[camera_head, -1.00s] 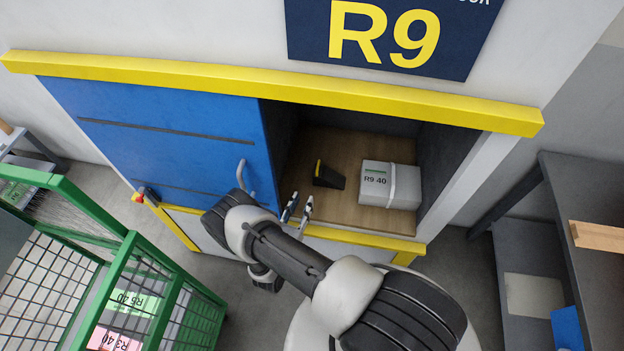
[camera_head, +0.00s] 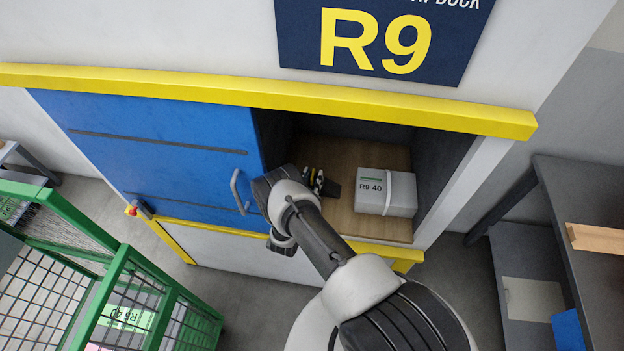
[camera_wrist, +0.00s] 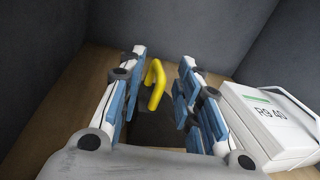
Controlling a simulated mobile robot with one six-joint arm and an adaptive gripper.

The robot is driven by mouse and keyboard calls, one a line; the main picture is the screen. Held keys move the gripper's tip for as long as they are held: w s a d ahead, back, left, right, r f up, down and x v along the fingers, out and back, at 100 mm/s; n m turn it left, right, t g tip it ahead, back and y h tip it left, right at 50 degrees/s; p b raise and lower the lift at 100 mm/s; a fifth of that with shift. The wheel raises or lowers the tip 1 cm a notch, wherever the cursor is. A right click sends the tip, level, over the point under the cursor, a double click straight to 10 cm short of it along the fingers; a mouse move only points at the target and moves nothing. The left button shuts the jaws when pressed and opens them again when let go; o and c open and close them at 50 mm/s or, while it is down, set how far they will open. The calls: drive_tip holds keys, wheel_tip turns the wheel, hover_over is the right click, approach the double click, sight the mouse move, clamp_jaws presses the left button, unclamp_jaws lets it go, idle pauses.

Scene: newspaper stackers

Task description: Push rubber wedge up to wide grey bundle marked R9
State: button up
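The rubber wedge (camera_head: 333,188) is dark with a yellow part, on the wooden floor of the open bay, partly hidden behind my gripper. In the wrist view its yellow part (camera_wrist: 155,86) and dark body (camera_wrist: 153,127) show between my fingers. The wide grey bundle (camera_head: 386,192), labelled R9 40 with a pale strap, sits to the right of the wedge with a small gap. It also shows right of my fingers in the wrist view (camera_wrist: 268,125). My gripper (camera_head: 313,180) is inside the bay at the wedge. Its fingers (camera_wrist: 160,95) are apart; contact cannot be told.
A blue sliding door (camera_head: 160,150) with a grey handle covers the bay's left side. A yellow rail (camera_head: 270,97) runs above, and dark walls enclose the bay. A green mesh cart (camera_head: 110,290) stands at left, a grey shelf unit (camera_head: 575,215) at right.

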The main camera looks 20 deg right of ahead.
drive_tip(key=shift+c, duration=0.5)
clamp_jaws()
